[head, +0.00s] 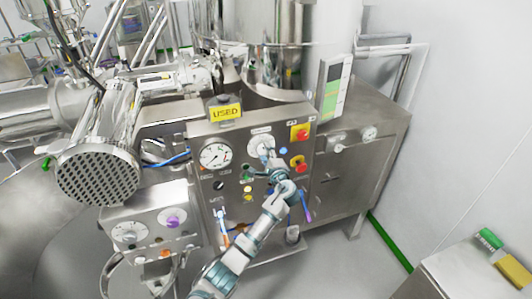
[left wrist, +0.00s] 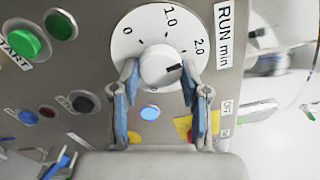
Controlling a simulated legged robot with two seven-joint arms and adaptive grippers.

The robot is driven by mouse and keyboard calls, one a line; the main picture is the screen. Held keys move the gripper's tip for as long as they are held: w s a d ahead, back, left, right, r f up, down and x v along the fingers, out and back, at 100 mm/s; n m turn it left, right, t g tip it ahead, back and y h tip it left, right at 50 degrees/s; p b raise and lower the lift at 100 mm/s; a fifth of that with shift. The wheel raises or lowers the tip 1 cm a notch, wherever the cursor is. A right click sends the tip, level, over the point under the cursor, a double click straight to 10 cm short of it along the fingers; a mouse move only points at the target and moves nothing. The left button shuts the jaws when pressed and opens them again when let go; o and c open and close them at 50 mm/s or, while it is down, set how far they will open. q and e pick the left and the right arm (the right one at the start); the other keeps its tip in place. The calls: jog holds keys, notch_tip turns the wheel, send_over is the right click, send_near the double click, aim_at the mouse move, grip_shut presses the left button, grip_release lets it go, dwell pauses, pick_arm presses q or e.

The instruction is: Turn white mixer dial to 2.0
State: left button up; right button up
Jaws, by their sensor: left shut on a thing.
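The white mixer dial (head: 260,143) is on the steel control panel; in the left wrist view its round knob (left wrist: 157,66) sits on a white scale plate (left wrist: 139,41) marked 0, 1.0 and 2.0, beside a "RUN min" label. The knob's dark pointer mark faces right, a little below the 2.0 numeral. My left gripper (head: 271,163) reaches the dial from below. In the left wrist view, the fingers of my left gripper (left wrist: 159,88) are on both sides of the knob, shut on it. My right gripper is not in view.
The panel (head: 203,185) also carries a pressure gauge (head: 215,156), red knobs on yellow plates (head: 299,133), and small buttons. A green START button (left wrist: 23,43) and a blue button (left wrist: 150,112) are near the dial. A yellow USED sign (head: 226,112) stands above the panel.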

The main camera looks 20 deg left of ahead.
pick_arm(q)
jog(key=shift+f+m, duration=0.45)
jog(key=shift+m, duration=0.15)
jog(key=o, duration=1)
jog(key=shift+o, duration=0.7)
jog(key=shift+w+r, duration=0.15)
jog(key=shift+s+d+r, duration=0.1)
jog(key=shift+s+d, duration=0.05)
jog(key=shift+s, duration=0.15)
jog(key=v, duration=1.1)
jog(key=shift+d, duration=0.25)
